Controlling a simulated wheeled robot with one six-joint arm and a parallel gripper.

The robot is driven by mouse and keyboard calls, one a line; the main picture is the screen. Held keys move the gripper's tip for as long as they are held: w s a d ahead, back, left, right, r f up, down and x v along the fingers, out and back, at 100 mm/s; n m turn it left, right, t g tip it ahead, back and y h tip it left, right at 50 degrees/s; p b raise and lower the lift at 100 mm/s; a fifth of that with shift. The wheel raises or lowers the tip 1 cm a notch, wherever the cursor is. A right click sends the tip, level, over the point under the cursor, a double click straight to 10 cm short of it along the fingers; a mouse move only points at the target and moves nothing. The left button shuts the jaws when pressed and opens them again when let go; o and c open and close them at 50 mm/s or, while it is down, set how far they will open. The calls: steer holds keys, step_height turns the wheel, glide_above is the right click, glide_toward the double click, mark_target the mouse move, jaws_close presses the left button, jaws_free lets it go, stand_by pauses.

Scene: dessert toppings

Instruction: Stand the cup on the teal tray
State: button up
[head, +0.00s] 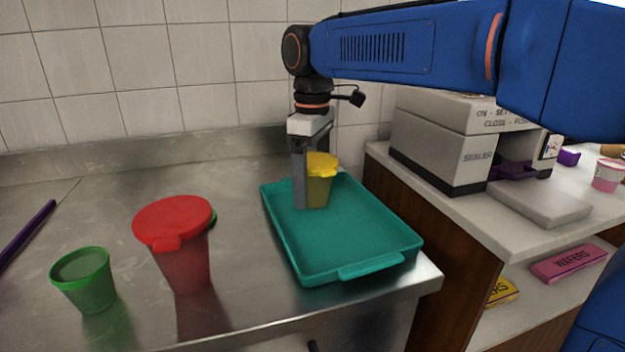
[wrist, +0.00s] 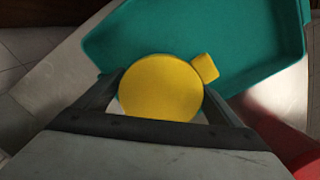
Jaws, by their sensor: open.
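A cup with a yellow lid (head: 320,182) stands upright on the teal tray (head: 350,245), near its far left part. Its yellow lid (wrist: 161,88) fills the middle of the wrist view, with a small tab at the upper right. My gripper (head: 302,196) is at the cup, with a finger on its near left side in the head view. In the wrist view the fingers (wrist: 160,105) are on both sides of the cup and open. Whether either finger touches the cup I cannot tell.
A red lidded cup (head: 180,255) and a green cup (head: 85,282) stand on the steel counter left of the tray. A purple stick (head: 27,232) lies at the far left. A sealer machine (head: 455,140) stands on the right-hand counter. The tray's near part is empty.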

step_height(320, 180, up, 12)
steer(key=shift+r, duration=0.1)
stand_by(0.5)
